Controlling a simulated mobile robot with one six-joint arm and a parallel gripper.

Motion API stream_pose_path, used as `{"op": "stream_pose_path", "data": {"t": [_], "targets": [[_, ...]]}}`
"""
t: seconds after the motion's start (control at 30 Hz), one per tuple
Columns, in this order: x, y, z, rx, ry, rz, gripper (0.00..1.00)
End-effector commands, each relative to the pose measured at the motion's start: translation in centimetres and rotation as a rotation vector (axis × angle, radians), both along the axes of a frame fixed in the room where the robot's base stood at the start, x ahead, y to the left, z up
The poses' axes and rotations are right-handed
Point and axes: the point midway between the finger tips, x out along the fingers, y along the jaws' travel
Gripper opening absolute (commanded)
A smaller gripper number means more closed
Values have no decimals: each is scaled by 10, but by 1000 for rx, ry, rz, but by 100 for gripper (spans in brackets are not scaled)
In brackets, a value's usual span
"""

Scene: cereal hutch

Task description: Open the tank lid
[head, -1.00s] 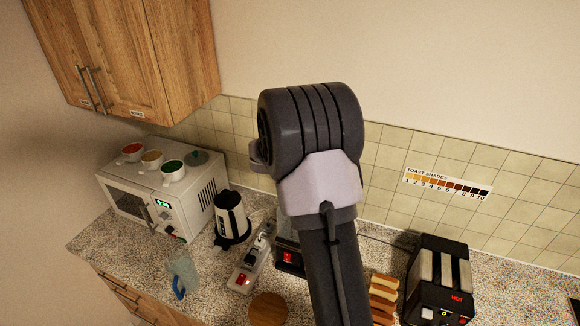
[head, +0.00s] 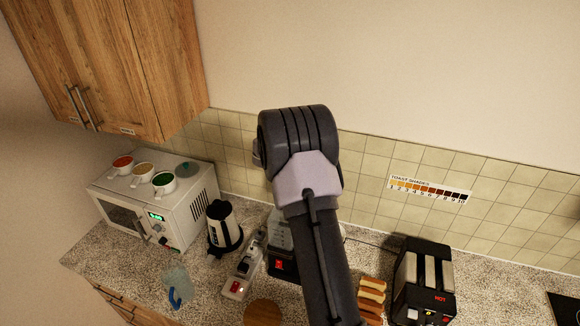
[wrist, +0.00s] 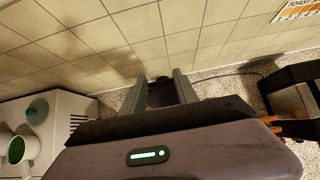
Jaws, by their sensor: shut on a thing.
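My gripper (wrist: 160,92) shows in the wrist view, its two grey fingers pointing toward the tiled wall. They are closed on a small dark piece (wrist: 161,90), apparently the tank lid; its shape and angle are hard to tell. In the head view my arm hides the gripper and the lid. A dark appliance with a lit red switch (head: 281,265) stands partly behind my arm, and its greyish upper part, perhaps the tank (head: 280,235), shows just left of the arm.
A white microwave (head: 190,205) with cups on top stands left, beside a kettle (head: 222,228). A power strip (head: 240,272), blue-handled jug (head: 175,284) and round wooden board (head: 263,313) lie nearer. Toast slices (head: 371,297) and a toaster (head: 425,280) are right. A wooden cupboard (head: 150,70) hangs upper left.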

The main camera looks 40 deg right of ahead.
Motion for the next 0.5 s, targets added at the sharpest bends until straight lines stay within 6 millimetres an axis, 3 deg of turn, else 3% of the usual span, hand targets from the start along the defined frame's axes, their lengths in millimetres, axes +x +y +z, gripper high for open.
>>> {"op": "stream_pose_path", "data": {"t": [0.3, 0.33, 0.43, 0.5], "targets": [[2, -1, 5, -6, -8, 1, 0], [2, -1, 5, -6, -8, 1, 40], [2, -1, 4, -5, -6, 1, 58], [2, -1, 4, -4, -5, 1, 58]]}}
